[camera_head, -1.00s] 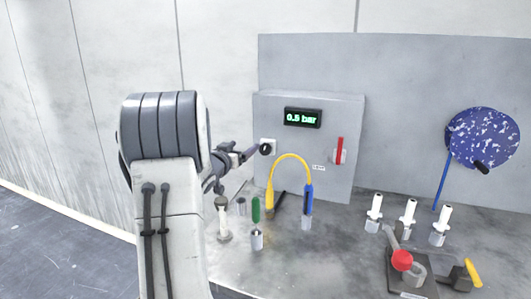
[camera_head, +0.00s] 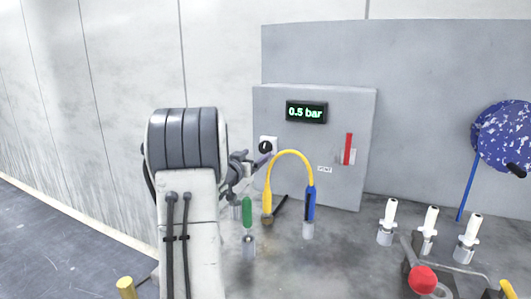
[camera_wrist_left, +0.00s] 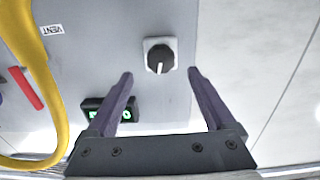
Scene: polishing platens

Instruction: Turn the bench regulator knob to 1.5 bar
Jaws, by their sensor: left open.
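The regulator knob (camera_head: 265,146) is a black dial on a white plate, on the left of the grey panel box (camera_head: 340,150). The green display (camera_head: 306,112) above it reads 0.5 bar. My left gripper (camera_head: 262,161) is open, just below and in front of the knob. In the left wrist view, the knob (camera_wrist_left: 160,58) shows a white pointer line and sits just beyond the open fingertips (camera_wrist_left: 160,73), roughly midway between them. Nothing is between the fingers. The display (camera_wrist_left: 112,110) is partly hidden by a finger. My right gripper is not in view.
A yellow looped hose (camera_head: 290,155) with a blue end stands close right of the gripper. A green-handled tool (camera_head: 247,215) stands on the grey bench below. A red handle (camera_head: 348,149) is on the box. Several white-topped pieces (camera_head: 390,213) stand at right.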

